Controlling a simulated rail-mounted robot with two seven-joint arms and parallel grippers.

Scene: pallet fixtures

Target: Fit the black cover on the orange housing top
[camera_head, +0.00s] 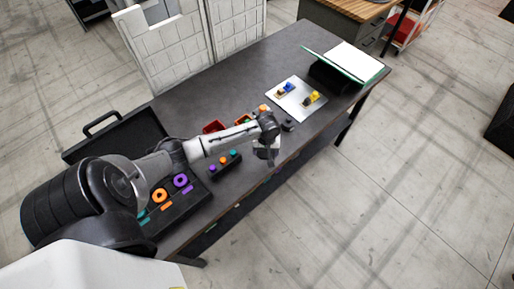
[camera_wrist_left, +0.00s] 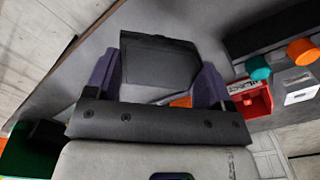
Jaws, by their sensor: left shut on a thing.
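My left gripper (camera_head: 266,150) is over the front edge region of the dark table, its tips unclear in the head view. In the left wrist view its two purple-grey fingers (camera_wrist_left: 157,80) are shut on the black cover (camera_wrist_left: 157,60), a dark, flat, roughly square piece between them. A small orange part (camera_wrist_left: 182,101) shows below the cover by the right finger, mostly hidden; I cannot tell whether it is the orange housing or whether the cover touches it. In the head view an orange piece (camera_head: 263,108) shows just behind my wrist. My right gripper is not in view.
A metal plate (camera_head: 297,105) holding blue and yellow parts lies to the right. A small black block (camera_head: 288,125) sits near the wrist. A black rack with coloured knobs (camera_head: 225,164) and a red bin (camera_head: 212,127) are to the left. A green-edged stand (camera_head: 347,62) is at the far end.

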